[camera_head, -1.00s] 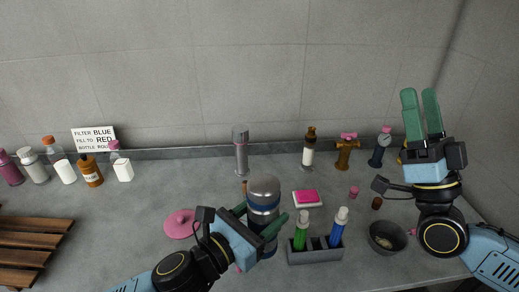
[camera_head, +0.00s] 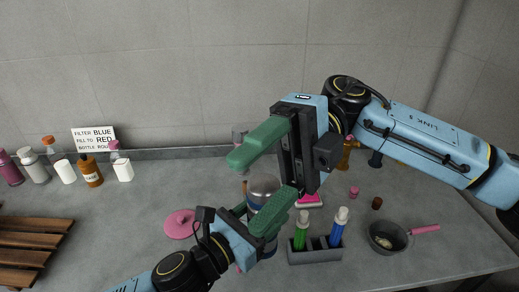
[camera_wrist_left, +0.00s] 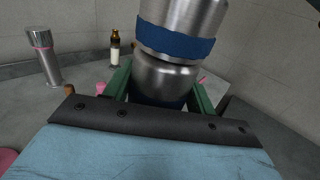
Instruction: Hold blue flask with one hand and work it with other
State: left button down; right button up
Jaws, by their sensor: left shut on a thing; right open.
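The blue flask (camera_head: 263,184) is a silver steel bottle with a blue band, standing upright on the grey counter. Its silver top shows in the head view; its lower part is mostly hidden by my grippers. In the left wrist view the flask (camera_wrist_left: 176,78) fills the middle, between the green fingers. My left gripper (camera_wrist_left: 160,90) is shut on the flask's body, below the blue band. My right gripper (camera_head: 250,192) is open, with its two green fingers spread over the flask's top in the head view. Whether they touch it I cannot tell.
A grey rack (camera_head: 315,256) with a green and a blue bottle stands right of the flask. A grey pan (camera_head: 388,238) is farther right, a pink disc (camera_head: 181,223) left. Several bottles and a sign (camera_head: 94,138) stand at back left, near a wooden slatted rack (camera_head: 30,240).

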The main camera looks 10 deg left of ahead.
notch_tip(320, 180, down, 4)
jog(key=w+a+t+h, duration=0.1)
jog(key=a+t+h, duration=0.1)
jog(key=t+h, duration=0.15)
jog(key=m+t+h, duration=0.3)
jog(key=t+h, duration=0.2)
jog(key=t, duration=0.6)
send_over(258, 185)
jog(key=shift+w+f, duration=0.2)
jog(key=shift+f, duration=0.35)
jog(key=shift+w+f, duration=0.15)
jog(key=shift+f, duration=0.4)
jog(key=shift+t, duration=0.25)
jog(key=shift+w+d+f, duration=0.1)
jog(key=shift+f, duration=3.8)
jog(key=c, duration=1)
jog(key=n, duration=0.4)
jog(key=shift+s+a+n, duration=0.2)
jog(key=shift+s+n, duration=0.2)
jog(key=n, duration=0.4)
jog(key=shift+d+n, duration=0.1)
jog(key=shift+n, duration=0.2)
